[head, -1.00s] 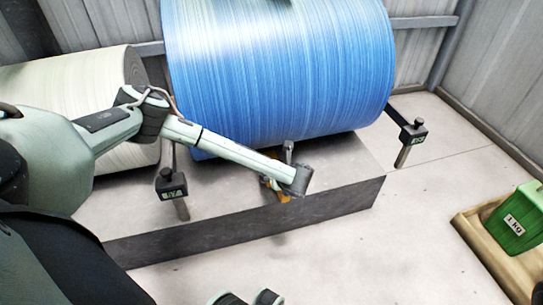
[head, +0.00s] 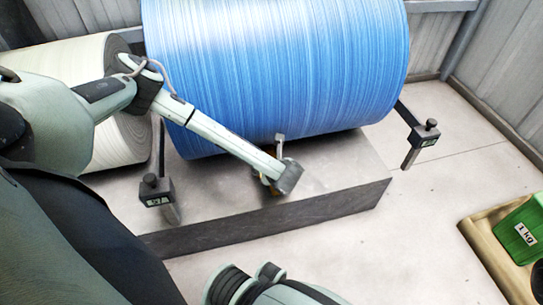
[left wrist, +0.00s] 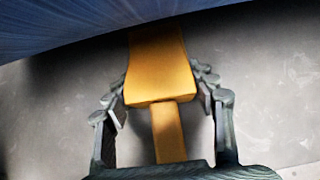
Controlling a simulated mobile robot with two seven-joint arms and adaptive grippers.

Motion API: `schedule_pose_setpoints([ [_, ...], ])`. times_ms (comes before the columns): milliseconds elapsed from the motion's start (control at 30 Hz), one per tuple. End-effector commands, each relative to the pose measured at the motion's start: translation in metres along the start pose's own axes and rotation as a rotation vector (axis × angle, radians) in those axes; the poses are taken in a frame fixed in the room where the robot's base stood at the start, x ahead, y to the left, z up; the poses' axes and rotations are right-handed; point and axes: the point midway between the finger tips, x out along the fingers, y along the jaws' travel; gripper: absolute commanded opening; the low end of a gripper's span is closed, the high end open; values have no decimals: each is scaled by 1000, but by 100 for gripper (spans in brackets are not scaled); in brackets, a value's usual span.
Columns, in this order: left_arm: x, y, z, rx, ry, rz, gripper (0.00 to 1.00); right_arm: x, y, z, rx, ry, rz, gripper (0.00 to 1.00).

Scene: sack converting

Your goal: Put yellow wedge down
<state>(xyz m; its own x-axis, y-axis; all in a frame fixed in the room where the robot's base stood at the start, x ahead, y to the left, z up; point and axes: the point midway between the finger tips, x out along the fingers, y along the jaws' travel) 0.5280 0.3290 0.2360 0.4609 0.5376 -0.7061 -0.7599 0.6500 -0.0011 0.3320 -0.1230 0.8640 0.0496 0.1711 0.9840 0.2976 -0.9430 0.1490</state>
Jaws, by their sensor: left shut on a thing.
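The yellow wedge (left wrist: 160,75) is between the fingers of my left gripper (left wrist: 160,92) in the left wrist view, and the fingers are shut on it. Its narrow stem points back toward the palm. In the head view my left gripper (head: 274,183) is over the grey platform (head: 325,168), just in front of the blue roll (head: 280,75). The wedge is almost wholly hidden there behind the wrist. I cannot tell whether the wedge touches the platform or the roll. My right gripper is not in view; part of my right arm shows at the bottom.
A cream roll (head: 75,70) lies left of the blue one. A green 1 kg block (head: 522,230) sits in a wooden tray (head: 480,250) at right. The floor between is clear.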

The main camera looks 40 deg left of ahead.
Motion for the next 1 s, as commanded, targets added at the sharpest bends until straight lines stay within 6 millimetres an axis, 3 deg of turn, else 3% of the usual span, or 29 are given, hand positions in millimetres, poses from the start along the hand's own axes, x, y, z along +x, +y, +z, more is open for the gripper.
schedule_pose_setpoints([
  [233,2,0,-1,0,-2,1,13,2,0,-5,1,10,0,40],
  [267,2,0,-2,0,-1,1,60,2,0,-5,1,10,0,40],
  [400,2,0,-2,0,0,1,77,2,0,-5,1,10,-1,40],
  [767,-1,0,1,-1,0,0,77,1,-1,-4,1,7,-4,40],
  [1000,-42,-1,2,0,3,-3,77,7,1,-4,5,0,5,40],
])
